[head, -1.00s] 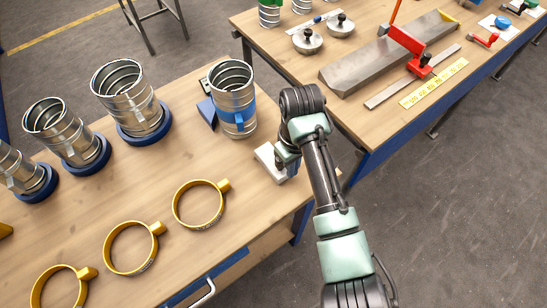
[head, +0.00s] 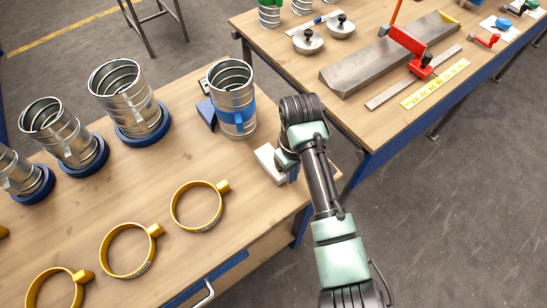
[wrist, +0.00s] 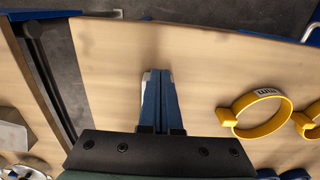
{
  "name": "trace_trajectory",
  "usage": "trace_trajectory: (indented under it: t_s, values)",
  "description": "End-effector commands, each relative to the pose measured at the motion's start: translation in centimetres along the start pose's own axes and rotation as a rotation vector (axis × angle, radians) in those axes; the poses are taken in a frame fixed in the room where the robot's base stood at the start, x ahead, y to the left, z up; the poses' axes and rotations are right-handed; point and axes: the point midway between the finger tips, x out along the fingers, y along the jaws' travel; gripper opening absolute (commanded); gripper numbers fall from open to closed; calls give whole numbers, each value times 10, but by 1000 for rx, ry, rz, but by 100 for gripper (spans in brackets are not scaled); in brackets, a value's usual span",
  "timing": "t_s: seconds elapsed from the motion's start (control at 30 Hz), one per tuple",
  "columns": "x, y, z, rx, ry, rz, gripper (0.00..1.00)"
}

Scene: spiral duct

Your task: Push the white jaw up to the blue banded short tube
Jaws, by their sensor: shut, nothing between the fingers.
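The blue banded short tube (head: 236,117) stands upright near the far edge of the bench, a ribbed metal tube with a blue band around it. The white jaw (head: 266,158) is a pale block lying on the bench, to the right of and nearer than the tube, with a gap of bare wood between them. My gripper (head: 293,173) is shut and empty, low at the right side of the jaw; my wrist hides part of the jaw. In the wrist view my blue fingers (wrist: 159,100) are together, with a pale sliver at their left side. The tube is not visible there.
A blue wedge (head: 206,112) sits left of the tube. Several metal tubes in blue collars, such as this one (head: 128,100), stand further left. Yellow ring clamps (head: 197,206) lie in front. A second bench (head: 330,110) stands behind my arm at the right.

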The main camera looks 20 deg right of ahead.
Motion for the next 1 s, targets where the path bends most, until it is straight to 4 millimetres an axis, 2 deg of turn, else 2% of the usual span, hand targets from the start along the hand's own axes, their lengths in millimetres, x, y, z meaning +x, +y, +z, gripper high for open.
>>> trace_trajectory:
  t_s: [0.27, 1.0]
  values:
    - [1, 0, -4, 0, -1, 1, 0]
    - [1, 1, -34, 0, 1, 1, 0]
